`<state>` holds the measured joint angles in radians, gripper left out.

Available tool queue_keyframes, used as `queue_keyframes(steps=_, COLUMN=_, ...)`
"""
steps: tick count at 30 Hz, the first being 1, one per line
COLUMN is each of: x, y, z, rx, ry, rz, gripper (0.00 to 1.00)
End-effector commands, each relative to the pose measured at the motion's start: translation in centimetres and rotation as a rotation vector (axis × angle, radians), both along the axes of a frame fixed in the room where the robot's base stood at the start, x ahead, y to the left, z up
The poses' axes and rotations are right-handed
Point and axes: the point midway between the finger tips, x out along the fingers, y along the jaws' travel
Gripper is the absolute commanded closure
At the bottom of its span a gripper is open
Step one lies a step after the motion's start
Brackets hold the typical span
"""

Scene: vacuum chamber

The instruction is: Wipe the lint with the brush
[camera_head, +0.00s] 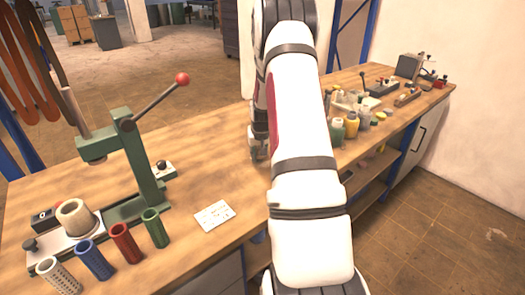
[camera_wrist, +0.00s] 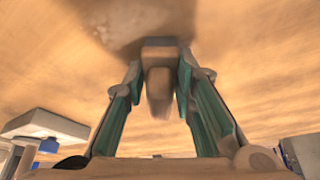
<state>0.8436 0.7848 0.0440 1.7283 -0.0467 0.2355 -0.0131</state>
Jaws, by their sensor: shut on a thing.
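In the wrist view my gripper (camera_wrist: 158,70) points at the wooden tabletop. Its two green-sided fingers are closed on a blurred grey-brown block, which looks like the brush (camera_wrist: 159,85). A dark smudge (camera_wrist: 125,22) shows on the wood just beyond the fingertips; I cannot tell whether it is lint or shadow. In the head view my white arm reaches across the workbench (camera_head: 190,180) and hides most of the gripper and the brush. No lint can be clearly made out in either view.
A green lever press (camera_head: 145,160) with a red knob stands on the left. Several colored tubes (camera_head: 124,242) stand along the front left edge. A white card (camera_head: 214,215) lies left of my arm. Small bottles (camera_head: 351,125) and tools crowd the bench on the right.

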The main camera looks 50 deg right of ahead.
Motion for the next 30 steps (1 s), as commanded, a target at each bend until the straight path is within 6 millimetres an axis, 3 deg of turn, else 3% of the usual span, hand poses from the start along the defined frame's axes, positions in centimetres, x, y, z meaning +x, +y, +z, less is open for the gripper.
queue_keyframes(steps=16, x=0.8, y=3.4, z=0.1, rx=0.003, ry=0.003, rz=0.002, gripper=0.98)
queue_keyframes(steps=30, x=0.8, y=3.4, z=0.8, rx=0.001, ry=-0.001, rz=0.0, gripper=0.98)
